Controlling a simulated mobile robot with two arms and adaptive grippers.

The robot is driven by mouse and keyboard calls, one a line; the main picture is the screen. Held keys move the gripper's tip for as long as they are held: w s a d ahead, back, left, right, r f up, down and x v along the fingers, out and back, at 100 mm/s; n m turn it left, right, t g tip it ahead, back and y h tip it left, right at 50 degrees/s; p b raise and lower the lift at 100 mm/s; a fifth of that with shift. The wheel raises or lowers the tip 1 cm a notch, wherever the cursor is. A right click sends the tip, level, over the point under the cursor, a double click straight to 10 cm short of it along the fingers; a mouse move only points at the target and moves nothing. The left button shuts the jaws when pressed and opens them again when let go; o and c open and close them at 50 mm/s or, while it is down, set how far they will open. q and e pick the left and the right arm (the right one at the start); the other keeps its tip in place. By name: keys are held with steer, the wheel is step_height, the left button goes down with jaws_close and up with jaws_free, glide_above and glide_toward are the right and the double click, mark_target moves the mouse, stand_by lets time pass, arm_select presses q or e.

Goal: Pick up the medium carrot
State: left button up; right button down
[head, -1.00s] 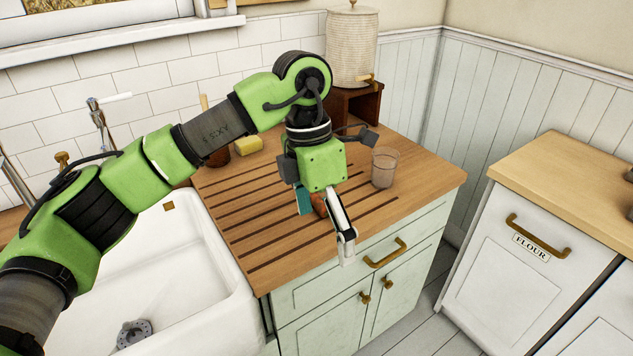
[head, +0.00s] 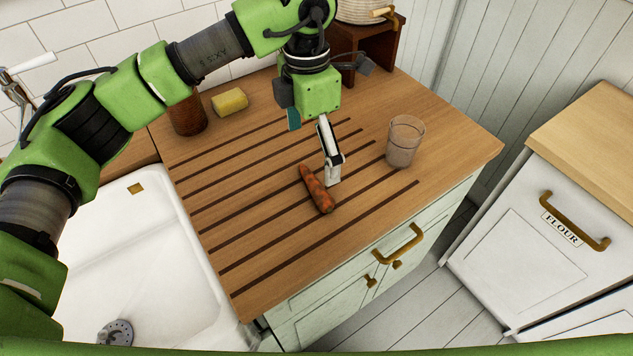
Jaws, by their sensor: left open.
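One orange-brown carrot (head: 316,189) lies on the grooved wooden worktop (head: 260,265), slanting from upper left to lower right. My left gripper (head: 314,150) is open and empty, pointing down above the worktop. It is just beyond the carrot; one pale finger shows to the right of the carrot's far end, and a teal part shows to the left. The carrot is fully in view. How high the fingers are above the wood is hard to tell. My right gripper is not in view.
A clear glass (head: 405,141) stands right of the gripper. A yellow sponge (head: 230,102) and a brown pot (head: 187,113) stand at the back left. A white sink (head: 150,250) borders the worktop on the left. The front of the worktop is clear.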

mark_target(312, 183)
arm_select(q)
step_height(312, 183, down, 3)
steer(key=shift+f, duration=0.2)
steer(key=shift+f+p, duration=0.2)
steer(key=shift+p, duration=0.15)
steer(key=f, duration=0.1)
steer(key=f+p, duration=0.1)
steer(key=f, duration=0.1)
steer(key=f+p, duration=0.1)
steer(key=shift+s+a+f, duration=0.1)
steer(key=shift+s+f, duration=0.05)
steer(key=shift+s, duration=0.15)
steer(key=shift+f, duration=0.35)
steer(key=c, duration=1.2)
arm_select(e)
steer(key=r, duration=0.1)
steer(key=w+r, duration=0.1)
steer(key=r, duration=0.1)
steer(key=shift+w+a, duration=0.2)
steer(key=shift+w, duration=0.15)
